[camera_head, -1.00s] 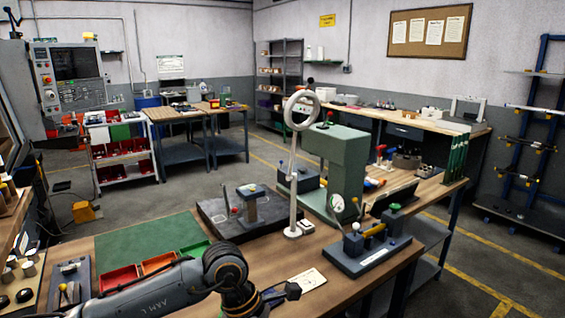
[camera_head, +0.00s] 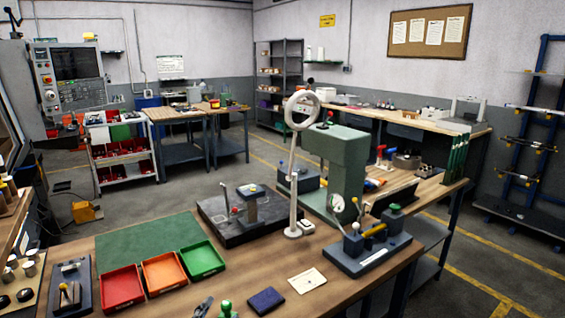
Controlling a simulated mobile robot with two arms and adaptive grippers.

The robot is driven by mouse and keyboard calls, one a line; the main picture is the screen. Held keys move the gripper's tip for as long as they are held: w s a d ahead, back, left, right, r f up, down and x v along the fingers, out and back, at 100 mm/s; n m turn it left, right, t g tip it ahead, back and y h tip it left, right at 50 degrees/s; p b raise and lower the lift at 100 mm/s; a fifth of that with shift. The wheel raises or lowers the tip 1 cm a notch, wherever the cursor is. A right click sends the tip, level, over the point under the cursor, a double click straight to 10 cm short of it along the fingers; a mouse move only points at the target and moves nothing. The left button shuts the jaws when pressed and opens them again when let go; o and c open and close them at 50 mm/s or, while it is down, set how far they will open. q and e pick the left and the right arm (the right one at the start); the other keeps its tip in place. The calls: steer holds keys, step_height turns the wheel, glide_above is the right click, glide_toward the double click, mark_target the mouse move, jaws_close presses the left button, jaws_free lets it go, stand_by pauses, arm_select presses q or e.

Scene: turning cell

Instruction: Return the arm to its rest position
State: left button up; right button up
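My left arm, which lay across the front of the bench, no longer shows there. Neither gripper can be made out in the head view. A small dark grey piece (camera_head: 203,307) shows at the bottom edge; I cannot tell what it is. The wooden bench (camera_head: 250,275) in front of me is in clear view. On it stand a red tray (camera_head: 121,288), an orange tray (camera_head: 163,272) and a green tray (camera_head: 202,259) in a row, all looking empty.
A green-topped piece (camera_head: 227,309), a dark blue pad (camera_head: 266,300) and a white card (camera_head: 307,281) are near the front edge. A ring lamp on a post (camera_head: 294,190), a dark plate (camera_head: 215,214), a green press (camera_head: 345,165) and a grey fixture (camera_head: 365,255) stand behind.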

arm_select(q)
steer(key=s+a+f+n+g+y, duration=0.1)
steer(key=s+a+f+n+g, duration=0.3)
steer(key=f, duration=0.3)
steer(key=s+a+f+n+g+y, duration=0.1)
steer(key=s+a+f+g, duration=0.15)
steer(key=s+f, duration=0.4)
steer(key=s+a+f+n+g, duration=0.1)
steer(key=s+f+g, duration=0.2)
steer(key=s, duration=0.4)
steer(key=s+a+f+n+g, duration=0.1)
steer(key=s+f+g, duration=0.3)
steer(key=s, duration=0.3)
step_height(320, 180, down, 26)
steer(key=b, duration=0.1)
steer(key=s+a+f+g+b, duration=0.1)
steer(key=s+a+f+g, duration=0.1)
steer(key=s+f, duration=1.6)
steer(key=shift+a+f+b, duration=0.3)
steer(key=shift+f, duration=0.2)
